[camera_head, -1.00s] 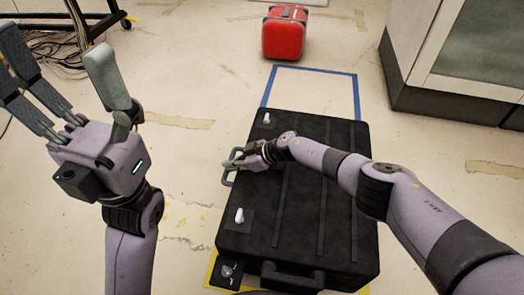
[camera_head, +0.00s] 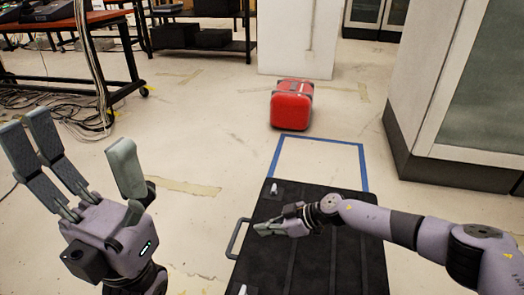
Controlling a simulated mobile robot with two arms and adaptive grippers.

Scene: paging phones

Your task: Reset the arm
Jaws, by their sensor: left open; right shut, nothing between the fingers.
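My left gripper (camera_head: 88,180) is raised at the left of the head view, its fingers spread open and pointing up, with nothing in it. My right arm comes in from the right. My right gripper (camera_head: 272,229) is shut and empty, over the left part of the black case (camera_head: 335,262). I cannot tell whether it touches the lid. The case lies flat on the floor, with a handle (camera_head: 236,238) on its left side. Its near part is cut off by the picture's lower edge.
A blue tape outline (camera_head: 322,140) is on the floor behind the case, and a red case (camera_head: 292,104) stands beyond it. A cabinet (camera_head: 455,110) stands at the right. A table with cables is at the back left. The floor between is mostly clear.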

